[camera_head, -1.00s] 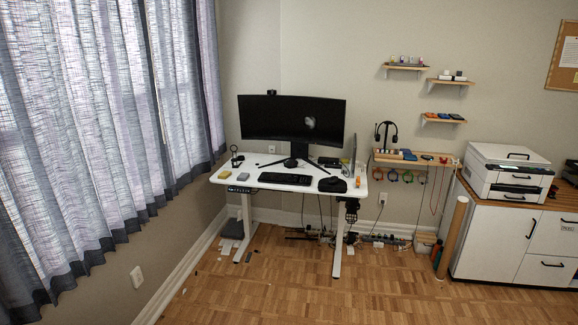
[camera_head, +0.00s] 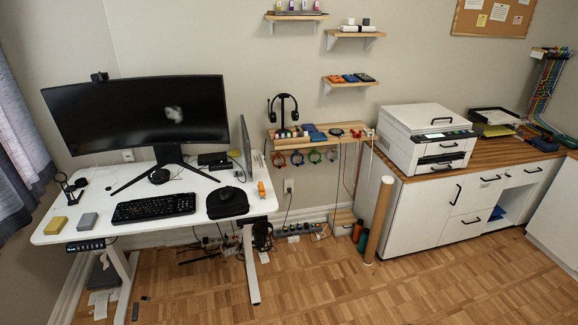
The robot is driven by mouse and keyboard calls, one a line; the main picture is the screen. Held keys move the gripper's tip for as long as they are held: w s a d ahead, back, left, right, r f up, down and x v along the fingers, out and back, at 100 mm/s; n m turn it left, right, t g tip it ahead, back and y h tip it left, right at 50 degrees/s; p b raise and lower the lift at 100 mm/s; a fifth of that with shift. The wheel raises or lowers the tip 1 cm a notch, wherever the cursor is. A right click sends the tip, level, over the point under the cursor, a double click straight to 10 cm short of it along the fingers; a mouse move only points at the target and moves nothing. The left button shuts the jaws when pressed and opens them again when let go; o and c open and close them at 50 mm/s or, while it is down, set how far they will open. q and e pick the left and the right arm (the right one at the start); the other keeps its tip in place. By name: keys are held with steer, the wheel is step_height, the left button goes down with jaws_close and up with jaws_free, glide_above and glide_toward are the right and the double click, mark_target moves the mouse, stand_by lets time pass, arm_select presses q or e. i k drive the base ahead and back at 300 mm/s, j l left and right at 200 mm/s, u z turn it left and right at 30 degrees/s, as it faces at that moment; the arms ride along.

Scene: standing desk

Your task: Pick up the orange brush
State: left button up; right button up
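A small orange object (camera_head: 261,189) stands at the right edge of the white desk (camera_head: 150,222). It may be the orange brush, but it is too small to tell. Neither of my grippers is in view.
On the desk are a monitor (camera_head: 140,112), a keyboard (camera_head: 154,207), a black pouch (camera_head: 227,203), a yellow block (camera_head: 55,226) and a grey block (camera_head: 87,221). A cardboard tube (camera_head: 379,220) leans by the cabinet (camera_head: 425,215) with the printer (camera_head: 428,138). Floor (camera_head: 400,295) in front is clear.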

mark_target(261, 190)
steer(key=i+l, duration=0.15)
steer(key=i, duration=0.35)
steer(key=i+l+z, duration=0.1)
steer(key=i, duration=0.4)
steer(key=i+l+u, duration=0.25)
steer(key=u, duration=0.2)
steer(key=i+l+u, duration=0.3)
steer(key=u, duration=0.2)
steer(key=i+l+u, duration=0.15)
steer(key=l+u, duration=0.3)
steer(key=i+l+u, duration=0.1)
steer(key=l+u, duration=0.35)
steer(key=i+l+u, duration=0.1)
steer(key=l+u, duration=0.4)
steer(key=l, duration=0.15)
steer(key=l+u, duration=0.45)
steer(key=l, duration=0.25)
steer(key=k+l+u, duration=0.15)
steer(key=l+u, duration=0.35)
steer(key=l, duration=0.15)
